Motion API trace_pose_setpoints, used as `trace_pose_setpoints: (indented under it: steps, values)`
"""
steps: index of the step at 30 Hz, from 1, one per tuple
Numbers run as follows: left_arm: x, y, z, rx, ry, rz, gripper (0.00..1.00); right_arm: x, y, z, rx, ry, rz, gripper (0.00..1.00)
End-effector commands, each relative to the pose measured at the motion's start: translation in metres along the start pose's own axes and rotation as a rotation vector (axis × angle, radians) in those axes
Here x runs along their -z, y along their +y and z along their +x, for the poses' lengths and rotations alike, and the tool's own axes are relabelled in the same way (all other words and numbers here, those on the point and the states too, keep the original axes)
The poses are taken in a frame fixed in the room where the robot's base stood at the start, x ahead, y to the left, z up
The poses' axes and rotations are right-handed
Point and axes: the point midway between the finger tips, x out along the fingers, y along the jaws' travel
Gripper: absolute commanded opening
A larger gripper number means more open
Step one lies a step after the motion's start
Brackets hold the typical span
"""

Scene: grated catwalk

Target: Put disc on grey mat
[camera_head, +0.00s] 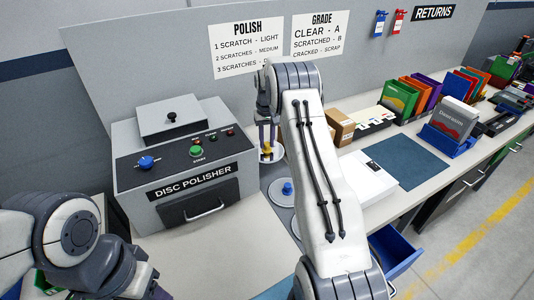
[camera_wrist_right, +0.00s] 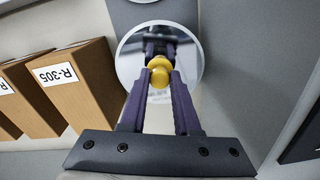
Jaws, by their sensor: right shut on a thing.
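My right gripper (camera_wrist_right: 160,78) is shut on the yellow knob (camera_wrist_right: 159,66) of a shiny round disc (camera_wrist_right: 190,62), which mirrors the fingers. In the head view the right gripper (camera_head: 268,143) points down beside the polisher, with the disc's pale rim showing below it. Whether the disc touches the surface under it is hard to tell. A grey mat (camera_head: 276,208) lies on the bench, partly hidden by my right arm. A grey disc with a blue knob (camera_head: 287,188) sits on it. My left gripper (camera_head: 152,287) is at the lower left, cut off by the frame edge.
The disc polisher (camera_head: 190,160) stands left of the right gripper. Cardboard boxes (camera_head: 340,126), a blue-grey mat (camera_head: 405,160), a white box (camera_head: 370,178) and a blue bin (camera_head: 448,137) stand to the right. An open blue drawer (camera_head: 395,250) juts out at the front.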

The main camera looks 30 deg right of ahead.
Motion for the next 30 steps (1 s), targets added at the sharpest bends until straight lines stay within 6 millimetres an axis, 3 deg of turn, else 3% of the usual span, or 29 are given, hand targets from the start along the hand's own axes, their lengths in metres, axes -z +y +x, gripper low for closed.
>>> trace_pose_setpoints:
  steps: [16, 27, 28, 30]
  values:
    - [0.001, 0.001, -0.018, 0.0, 0.0, -0.001, 0.5, 0.0, 0.0, 0.062, 0.0, -0.001, 0.0, 0.0]
    - [0.001, 0.001, -0.014, 0.0, 0.0, -0.001, 0.5, 0.0, 0.0, 0.071, 0.0, 0.001, 0.0, 0.0]
    - [0.001, 0.001, -0.014, 0.0, 0.0, -0.001, 0.5, 0.0, 0.0, 0.071, 0.0, 0.001, 0.0, 0.34]
    - [0.001, 0.001, -0.015, 0.0, 0.0, -0.001, 0.5, 0.0, 0.0, 0.07, 0.0, 0.001, 0.0, 0.6]
